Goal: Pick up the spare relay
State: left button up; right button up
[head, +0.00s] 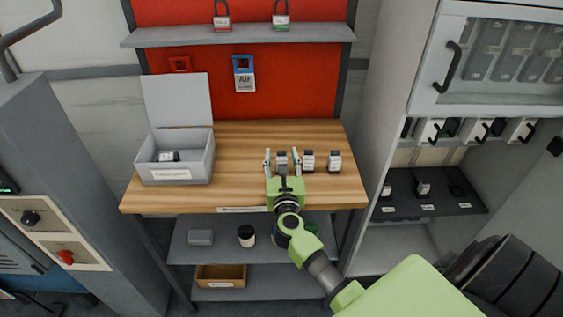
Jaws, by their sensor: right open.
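Three small dark relays with pale tops stand in a row on the wooden bench top (235,145): a left one (281,158), a middle one (308,160) and a right one (334,161). I cannot read which is the spare. My right gripper (282,157) is open, with one finger on each side of the left relay as seen from here. I cannot tell whether the fingers touch it. The gripper body hides the front of that relay. My left gripper is not in view.
A grey open-lidded box (175,175) with a small dark item (168,156) inside stands at the bench's left. A shelf (240,35) with two padlocks hangs above. A cabinet (485,60) stands right. The bench between box and gripper is clear.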

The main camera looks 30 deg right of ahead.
jog(key=shift+c, duration=0.3)
jog(key=c, duration=1.1)
jog(key=shift+c, duration=0.2)
